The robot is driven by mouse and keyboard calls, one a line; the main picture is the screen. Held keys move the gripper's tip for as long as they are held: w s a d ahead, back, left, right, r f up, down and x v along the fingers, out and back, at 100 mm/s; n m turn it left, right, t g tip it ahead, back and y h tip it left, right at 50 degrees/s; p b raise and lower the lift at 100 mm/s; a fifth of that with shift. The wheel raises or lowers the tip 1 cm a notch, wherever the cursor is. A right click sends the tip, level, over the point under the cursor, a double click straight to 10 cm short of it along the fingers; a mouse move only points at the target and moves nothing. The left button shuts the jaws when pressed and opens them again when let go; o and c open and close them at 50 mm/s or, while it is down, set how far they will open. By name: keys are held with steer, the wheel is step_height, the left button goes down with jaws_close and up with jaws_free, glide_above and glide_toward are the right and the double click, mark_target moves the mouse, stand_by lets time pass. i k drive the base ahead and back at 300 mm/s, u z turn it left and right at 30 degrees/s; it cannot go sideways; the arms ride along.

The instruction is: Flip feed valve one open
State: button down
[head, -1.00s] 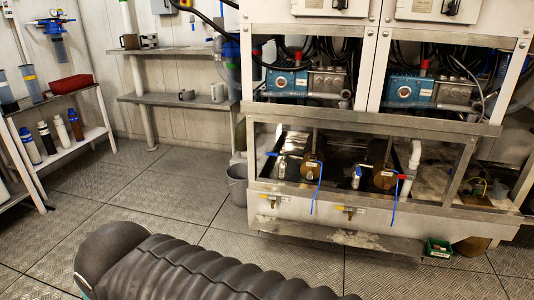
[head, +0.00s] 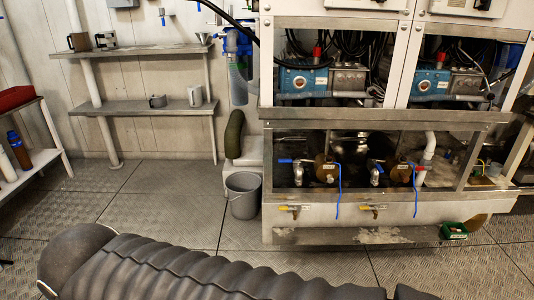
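In the head view, the watermaker's lower bay holds two similar valve groups. The left group has a short blue lever (head: 291,160) lying level on a metal valve and a long blue handle (head: 338,190) hanging down. The right group has a matching short blue lever (head: 377,160) and long blue handle (head: 415,190). Below them, a left yellow-handled valve (head: 293,208) and a right yellow-handled valve (head: 373,207) sit on the front panel. I cannot read which one is feed valve one. My gripper is not in view; only my dark ribbed arm sleeve shows along the bottom.
A metal frame rail (head: 375,115) runs above the lower bay. A grey bucket (head: 243,194) stands on the floor left of the machine. A green box (head: 454,231) sits at the lower right. Wall shelves (head: 145,107) hold mugs. The floor before the machine looks clear.

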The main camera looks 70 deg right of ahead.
mark_target(319, 146)
steer(key=z, duration=0.6)
steer(key=i, duration=1.4)
steer(key=z, duration=1.4)
steer(key=i, duration=0.55)
steer(key=z, duration=0.45)
